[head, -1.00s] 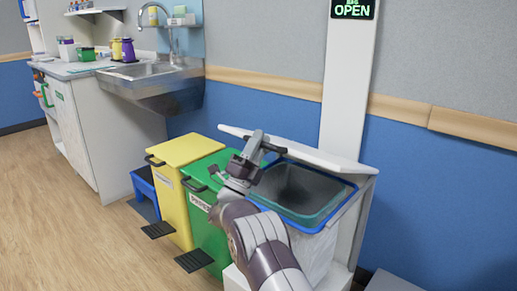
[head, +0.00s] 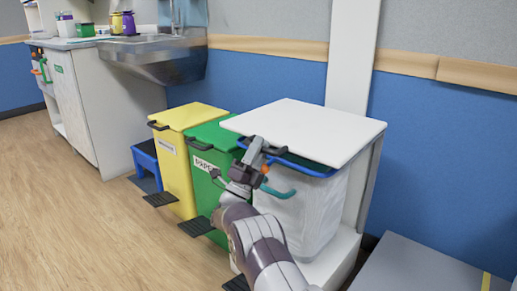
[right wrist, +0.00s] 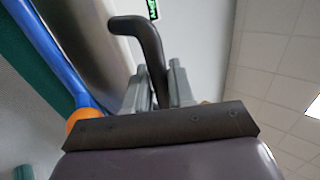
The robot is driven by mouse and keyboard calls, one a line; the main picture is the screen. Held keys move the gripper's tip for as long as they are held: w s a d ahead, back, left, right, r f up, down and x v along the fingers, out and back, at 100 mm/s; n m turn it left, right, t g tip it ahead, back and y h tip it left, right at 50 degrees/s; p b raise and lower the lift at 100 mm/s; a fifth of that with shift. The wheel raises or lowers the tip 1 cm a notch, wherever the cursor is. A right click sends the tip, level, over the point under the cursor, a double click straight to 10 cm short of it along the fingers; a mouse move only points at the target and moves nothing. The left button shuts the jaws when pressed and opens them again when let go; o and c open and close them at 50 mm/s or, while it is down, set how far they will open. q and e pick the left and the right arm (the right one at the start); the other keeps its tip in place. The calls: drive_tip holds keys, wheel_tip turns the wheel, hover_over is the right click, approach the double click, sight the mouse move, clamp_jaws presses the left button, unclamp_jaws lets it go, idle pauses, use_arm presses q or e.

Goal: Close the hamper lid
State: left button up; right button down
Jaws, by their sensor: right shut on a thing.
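The white hamper lid (head: 305,130) lies nearly level over the hamper (head: 305,215), a pale bin with a blue rim (head: 312,171). The rim shows just below the lid's front edge; I cannot tell whether they touch. My right gripper (head: 256,150) is at the lid's front left corner. In the right wrist view its grey fingers (right wrist: 155,88) are shut around a black bent handle (right wrist: 148,45). The blue rim also shows at left there (right wrist: 50,50). My left gripper is not in view.
A green bin (head: 210,170) and a yellow bin (head: 180,160) with foot pedals stand close on the left. A grey box-like surface (head: 420,270) is at the lower right. A white post (head: 352,60) and blue wall stand behind. Open wooden floor lies front left.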

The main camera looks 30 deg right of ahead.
drive_tip(key=shift+f, duration=0.45)
drive_tip(key=c, duration=1.1)
unclamp_jaws()
drive_tip(key=shift+w+f, duration=0.1)
drive_tip(key=shift+a, duration=0.15)
drive_tip(key=p+v, duration=0.3)
drive_tip(key=v, duration=0.9)
drive_tip(key=shift+a+f, duration=0.1)
